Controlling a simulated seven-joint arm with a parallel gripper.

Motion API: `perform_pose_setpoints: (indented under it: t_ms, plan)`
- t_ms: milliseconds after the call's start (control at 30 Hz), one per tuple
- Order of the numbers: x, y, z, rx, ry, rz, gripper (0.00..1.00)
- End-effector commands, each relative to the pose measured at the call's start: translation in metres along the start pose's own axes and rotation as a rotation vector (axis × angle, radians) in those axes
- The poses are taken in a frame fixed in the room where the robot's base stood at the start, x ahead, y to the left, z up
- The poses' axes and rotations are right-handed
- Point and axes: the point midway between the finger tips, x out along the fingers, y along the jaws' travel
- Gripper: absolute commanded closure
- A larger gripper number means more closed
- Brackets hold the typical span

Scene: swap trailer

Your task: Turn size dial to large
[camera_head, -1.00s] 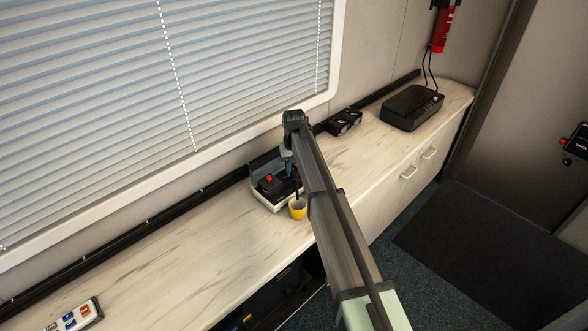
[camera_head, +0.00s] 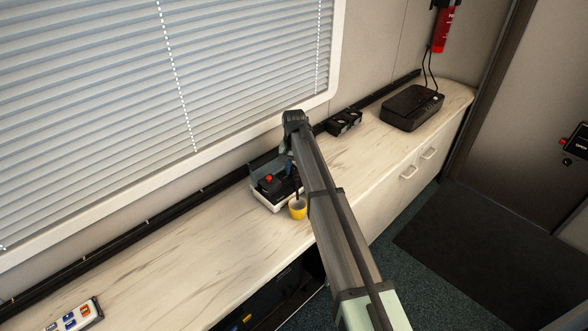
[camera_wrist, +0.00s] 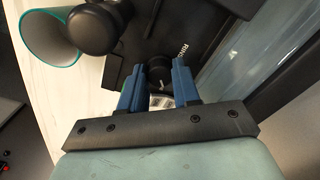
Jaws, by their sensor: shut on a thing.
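A coffee machine (camera_head: 258,193) with a pale base, black top and red button stands on the counter against the wall. In the wrist view, its black body (camera_wrist: 204,22) carries lettering. A small round black dial (camera_wrist: 158,70) sits between the two blue fingers of my gripper (camera_wrist: 157,76), which are shut on it. In the head view, my arm covers much of the machine's right side, and the dial cannot be seen. The dial's markings and pointer cannot be read.
A yellow cup (camera_head: 298,209) stands at the machine's front. A black box (camera_head: 411,106) is farther right. Counter to the left is mostly clear.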

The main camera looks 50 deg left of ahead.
Motion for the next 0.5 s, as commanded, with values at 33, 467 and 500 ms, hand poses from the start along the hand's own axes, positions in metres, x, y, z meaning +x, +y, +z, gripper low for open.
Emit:
perform_pose_setpoints:
  t_ms: [33,467,500]
  plan:
    - [-0.0004,0.0000,-0.0002,0.002,0.000,0.000,0.99]
    - [-0.0002,0.0000,-0.0001,0.001,0.000,0.000,0.58]
    - [-0.0002,0.0000,-0.0001,0.001,0.000,0.000,0.58]
